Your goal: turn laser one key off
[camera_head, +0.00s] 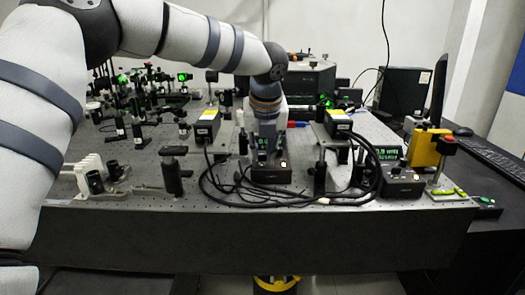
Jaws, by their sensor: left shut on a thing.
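My left arm reaches over from the left, and my left gripper (266,142) points down at the back and top of this box. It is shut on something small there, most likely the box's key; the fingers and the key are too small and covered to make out. A second, similar control box (402,182) stands to the right, with a green display behind it. My right gripper is not in view.
Black cables (225,190) loop around the left box. Laser heads on posts (207,127) (338,122) flank the gripper. A yellow device (427,147) stands at the right. Several optics with green light fill the back left.

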